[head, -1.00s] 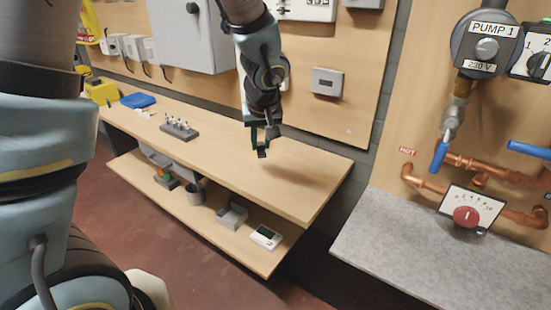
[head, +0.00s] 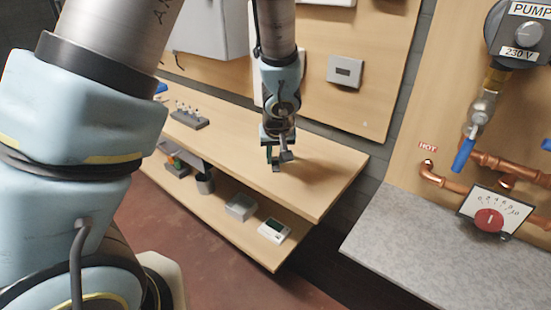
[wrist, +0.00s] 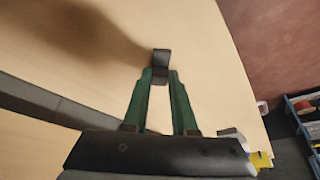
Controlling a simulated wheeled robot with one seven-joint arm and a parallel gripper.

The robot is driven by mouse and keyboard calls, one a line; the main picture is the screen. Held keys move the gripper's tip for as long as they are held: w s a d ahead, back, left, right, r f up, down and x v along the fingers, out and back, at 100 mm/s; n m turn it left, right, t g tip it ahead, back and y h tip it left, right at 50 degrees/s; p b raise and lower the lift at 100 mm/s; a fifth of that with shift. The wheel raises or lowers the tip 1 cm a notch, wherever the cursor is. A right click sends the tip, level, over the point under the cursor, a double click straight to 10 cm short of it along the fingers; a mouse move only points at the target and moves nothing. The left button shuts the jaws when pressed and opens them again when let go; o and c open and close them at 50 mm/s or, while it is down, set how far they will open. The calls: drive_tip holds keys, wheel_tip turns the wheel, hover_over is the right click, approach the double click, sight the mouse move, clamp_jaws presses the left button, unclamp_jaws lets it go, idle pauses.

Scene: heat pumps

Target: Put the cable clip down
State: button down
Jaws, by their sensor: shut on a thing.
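The cable clip (wrist: 161,57) is a small dark grey piece between the tips of my gripper's green fingers in the wrist view. My gripper (wrist: 162,77) is shut on it. In the head view my gripper (head: 275,163) points down over the right part of the wooden bench top (head: 325,180). The clip is too small to make out clearly there. The bare bench surface fills much of the wrist view behind the clip, with a soft shadow to its left. I cannot tell whether the clip touches the bench.
A dark rack of small parts (head: 189,118) stands further left on the bench. The lower shelf holds a grey bin (head: 241,207) and a white device (head: 274,231). A grey counter (head: 400,255) lies right, below copper pipes. The bench around my gripper is clear.

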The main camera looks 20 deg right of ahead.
drive_tip(key=c, duration=0.7)
unclamp_jaws()
drive_tip(key=v, duration=1.2)
drive_tip(key=w+a+f+n+g+y, duration=0.1)
drive_tip(key=a+n+g, duration=0.1)
drive_tip(key=a, duration=2.7)
drive_tip(key=shift+g+p, duration=0.4)
drive_tip(key=shift+w+a+f, duration=0.1)
drive_tip(key=shift+a+f, duration=0.05)
